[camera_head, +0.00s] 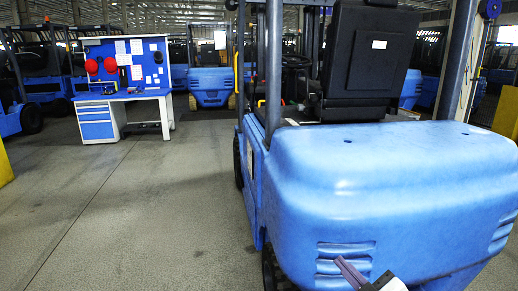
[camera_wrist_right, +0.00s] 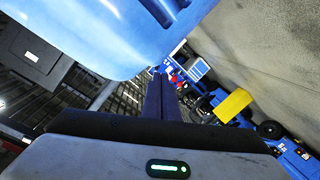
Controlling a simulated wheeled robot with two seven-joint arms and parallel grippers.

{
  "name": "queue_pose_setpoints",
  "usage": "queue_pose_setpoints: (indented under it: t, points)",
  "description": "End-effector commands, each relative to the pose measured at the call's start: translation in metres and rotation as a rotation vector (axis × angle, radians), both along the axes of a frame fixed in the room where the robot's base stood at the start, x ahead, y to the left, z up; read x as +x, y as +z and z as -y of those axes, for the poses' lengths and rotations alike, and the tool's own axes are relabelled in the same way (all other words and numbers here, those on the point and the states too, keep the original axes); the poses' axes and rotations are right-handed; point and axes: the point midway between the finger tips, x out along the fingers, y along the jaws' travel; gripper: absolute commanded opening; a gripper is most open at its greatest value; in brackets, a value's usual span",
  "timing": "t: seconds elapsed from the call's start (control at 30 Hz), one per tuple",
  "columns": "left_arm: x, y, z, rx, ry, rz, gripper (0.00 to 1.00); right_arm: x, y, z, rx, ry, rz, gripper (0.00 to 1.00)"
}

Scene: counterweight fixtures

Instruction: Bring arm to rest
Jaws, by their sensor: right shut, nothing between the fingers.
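My right gripper (camera_head: 350,272) shows at the bottom of the head view, in front of the vented rear of a blue forklift counterweight (camera_head: 400,185). Its dark fingers are together with nothing between them, pointing up and to the left. In the right wrist view, the shut fingers (camera_wrist_right: 162,98) stand at the middle, and the blue counterweight (camera_wrist_right: 85,35) fills the upper left. I cannot tell whether the fingertips touch the counterweight. My left gripper is in neither view.
The forklift's black seat (camera_head: 368,60) rises behind the counterweight. A blue workbench (camera_head: 125,95) with a pegboard stands at the back left. Other blue forklifts (camera_head: 210,80) are parked behind. The concrete floor (camera_head: 130,220) on the left is clear. A yellow block (camera_wrist_right: 233,105) shows in the wrist view.

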Motion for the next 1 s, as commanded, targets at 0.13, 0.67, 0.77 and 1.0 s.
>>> queue_pose_setpoints:
  t: [0.13,0.67,0.77,1.0]
  points:
    - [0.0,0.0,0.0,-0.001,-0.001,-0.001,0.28,-0.076,-0.092,-0.022,0.147,-0.047,-0.219,0.0]
    - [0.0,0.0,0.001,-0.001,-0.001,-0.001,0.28,-0.321,-0.241,-0.041,0.448,-0.304,-0.77,0.0]
    - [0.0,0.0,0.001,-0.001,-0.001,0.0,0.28,-0.328,-0.244,-0.041,0.454,-0.312,-0.784,0.0]
    - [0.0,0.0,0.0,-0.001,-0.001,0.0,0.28,-0.328,-0.244,-0.041,0.453,-0.311,-0.784,0.0]
